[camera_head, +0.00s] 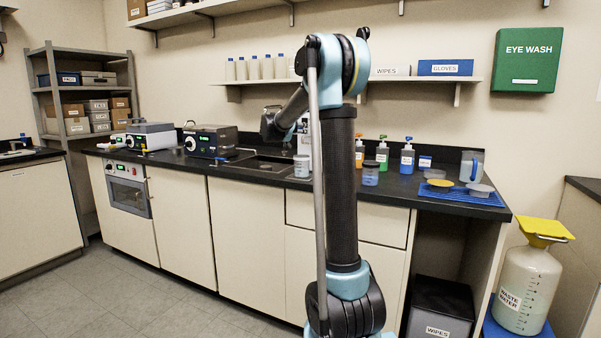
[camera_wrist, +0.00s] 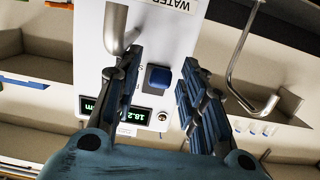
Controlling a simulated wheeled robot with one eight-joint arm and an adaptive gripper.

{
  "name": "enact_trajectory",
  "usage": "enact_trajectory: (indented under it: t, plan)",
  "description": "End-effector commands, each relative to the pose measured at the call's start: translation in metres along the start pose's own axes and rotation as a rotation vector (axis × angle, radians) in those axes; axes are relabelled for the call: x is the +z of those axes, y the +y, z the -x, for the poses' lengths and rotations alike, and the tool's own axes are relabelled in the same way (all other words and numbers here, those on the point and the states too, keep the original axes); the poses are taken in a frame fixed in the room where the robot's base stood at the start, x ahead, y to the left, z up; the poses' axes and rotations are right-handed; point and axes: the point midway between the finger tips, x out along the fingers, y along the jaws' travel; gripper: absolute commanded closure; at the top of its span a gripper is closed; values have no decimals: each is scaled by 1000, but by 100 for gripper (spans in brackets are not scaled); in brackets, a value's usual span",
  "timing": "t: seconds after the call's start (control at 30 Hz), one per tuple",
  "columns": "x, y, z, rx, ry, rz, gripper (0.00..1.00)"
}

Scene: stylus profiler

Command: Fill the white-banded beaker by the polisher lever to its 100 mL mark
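A clear beaker (camera_head: 302,170) with a pale band near its top stands on the counter right of the sink, partly behind my arm. Its fill level is too small to read. Behind my arm is a white water unit, the polisher (camera_head: 303,138). In the wrist view the white polisher panel (camera_wrist: 90,40) appears upside down, with a blue lever or button (camera_wrist: 159,77), a steel spout (camera_wrist: 115,25) and a green display reading 18.2 (camera_wrist: 136,115). My gripper (camera_wrist: 160,60) is open and empty, its fingers either side of the blue lever in the picture; contact cannot be told. The beaker is not seen there.
A second beaker (camera_head: 370,174) with a blue band stands to the right. Colored bottles (camera_head: 407,157) and a blue tray (camera_head: 490,198) with dishes are further right. The sink (camera_head: 258,166) and a bent faucet (camera_wrist: 243,60) are close by. A shelf (camera_head: 420,79) hangs above.

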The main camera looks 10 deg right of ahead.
Motion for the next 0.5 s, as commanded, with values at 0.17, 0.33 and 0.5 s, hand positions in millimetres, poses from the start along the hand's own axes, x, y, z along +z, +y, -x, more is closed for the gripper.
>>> enact_trajectory:
  t: [0.17, 0.33, 0.5]
  plan:
    - [0, 0, 2, 0, 0, 0, 62]
    - [0, 0, 13, -2, 0, 0, 62]
    - [0, 0, 26, -1, 0, 0, 62]
